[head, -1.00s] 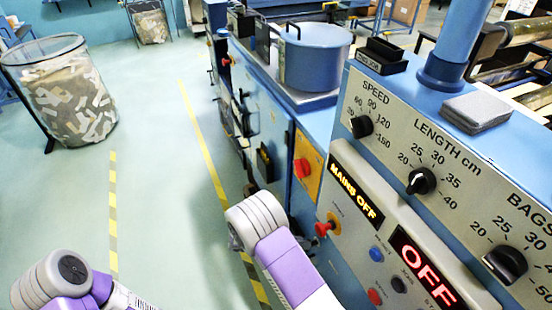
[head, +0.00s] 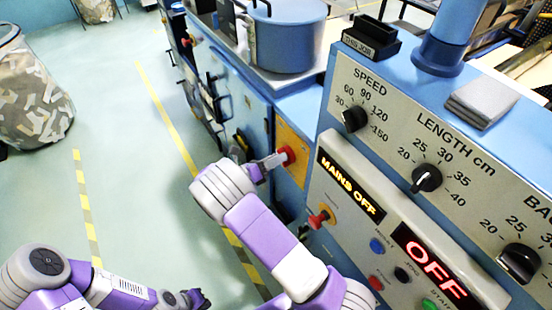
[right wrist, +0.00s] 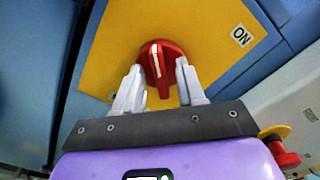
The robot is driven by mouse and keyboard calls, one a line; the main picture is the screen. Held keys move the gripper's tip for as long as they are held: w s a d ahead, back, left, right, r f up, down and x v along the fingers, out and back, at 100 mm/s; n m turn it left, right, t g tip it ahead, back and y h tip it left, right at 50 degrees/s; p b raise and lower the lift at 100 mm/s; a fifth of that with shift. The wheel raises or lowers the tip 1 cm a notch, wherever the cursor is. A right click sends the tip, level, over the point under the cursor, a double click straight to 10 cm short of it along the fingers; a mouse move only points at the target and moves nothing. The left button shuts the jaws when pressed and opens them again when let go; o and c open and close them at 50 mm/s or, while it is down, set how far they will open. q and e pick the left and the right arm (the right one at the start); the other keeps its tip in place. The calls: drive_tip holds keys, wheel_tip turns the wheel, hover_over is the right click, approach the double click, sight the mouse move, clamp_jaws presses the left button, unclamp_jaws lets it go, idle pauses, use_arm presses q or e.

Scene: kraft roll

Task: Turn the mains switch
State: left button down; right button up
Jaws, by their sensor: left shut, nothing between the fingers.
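The mains switch is a red rotary knob (head: 287,156) on a yellow plate (head: 291,150) on the blue machine's side. In the right wrist view the knob (right wrist: 161,68) has a white line running roughly up and down, and an ON label (right wrist: 240,36) lies to its upper right. My right gripper (right wrist: 160,88) is open, its fingers on either side of the knob's near part; contact cannot be told. In the head view my right gripper (head: 272,161) reaches the knob. The lit display (head: 349,185) reads MAINS OFF. My left gripper (head: 203,299) is shut and empty, low over the floor.
The control panel with speed (head: 355,118) and length (head: 427,178) dials stands right of the switch. A red stop button on yellow (head: 319,217) sits below the display; it also shows in the right wrist view (right wrist: 283,150). A scrap bin (head: 30,95) stands far left; the floor between is clear.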

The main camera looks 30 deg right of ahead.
drive_tip(key=shift+d, duration=0.1)
clamp_jaws()
idle(0.4)
drive_tip(key=m+b, duration=0.1)
drive_tip(key=m, duration=0.5)
drive_tip(key=m+b, duration=0.1)
drive_tip(key=m, duration=0.5)
drive_tip(key=m+b, duration=0.2)
drive_tip(key=m, duration=0.4)
drive_tip(key=shift+s, duration=0.35)
idle(0.4)
